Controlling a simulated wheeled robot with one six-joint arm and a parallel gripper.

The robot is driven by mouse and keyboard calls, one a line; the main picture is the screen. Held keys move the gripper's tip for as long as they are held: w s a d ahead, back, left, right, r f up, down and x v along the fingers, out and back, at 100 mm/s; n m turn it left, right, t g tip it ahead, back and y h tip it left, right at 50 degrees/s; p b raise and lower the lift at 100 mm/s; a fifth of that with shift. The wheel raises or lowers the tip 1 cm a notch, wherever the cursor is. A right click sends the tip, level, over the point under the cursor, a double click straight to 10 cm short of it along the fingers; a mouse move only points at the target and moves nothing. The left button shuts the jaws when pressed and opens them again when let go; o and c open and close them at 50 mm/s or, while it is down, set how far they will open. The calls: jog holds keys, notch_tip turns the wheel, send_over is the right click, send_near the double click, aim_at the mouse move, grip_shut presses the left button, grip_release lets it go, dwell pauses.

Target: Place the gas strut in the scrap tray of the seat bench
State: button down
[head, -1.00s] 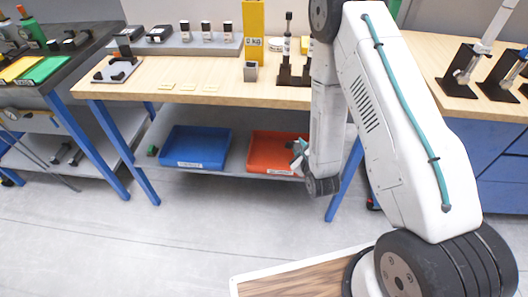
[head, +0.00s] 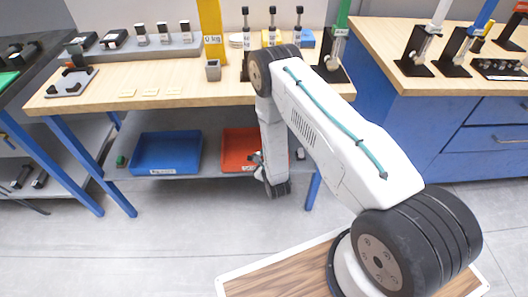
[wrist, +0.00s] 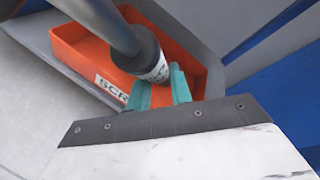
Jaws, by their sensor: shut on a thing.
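The gas strut, a dark grey rod with a collar (wrist: 112,25), runs in from the top left of the wrist view. My gripper's teal fingers (wrist: 160,88) are shut on its collar end. The strut is not clearly visible in the head view. The orange scrap tray (wrist: 75,48), its label partly reading "SCR", lies behind and below the strut in the wrist view. In the head view the scrap tray (head: 232,163) is on the lower shelf, partly hidden by my arm. My gripper (head: 258,160) is at its right front there. I cannot tell whether the strut touches the tray.
A blue tray (head: 166,153) stands left of the scrap tray on the same shelf. The wooden bench top (head: 130,92) is above, bearing holders and a yellow post (head: 211,30). A blue bench leg (head: 313,190) stands right of my gripper. The floor in front is clear.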

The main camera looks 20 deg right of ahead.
jog(key=w+d, duration=0.2)
jog(key=w, duration=0.1)
jog(key=w+d, duration=0.1)
jog(key=shift+w+f, duration=0.2)
jog(key=shift+f, duration=0.05)
jog(key=f, duration=0.1)
jog(key=w+f, duration=0.1)
jog(key=shift+d+f, duration=0.3)
jog(key=shift+f, duration=0.5)
jog(key=shift+f, duration=0.55)
jog(key=c, duration=1.3)
grip_release()
jog(key=shift+o, duration=0.2)
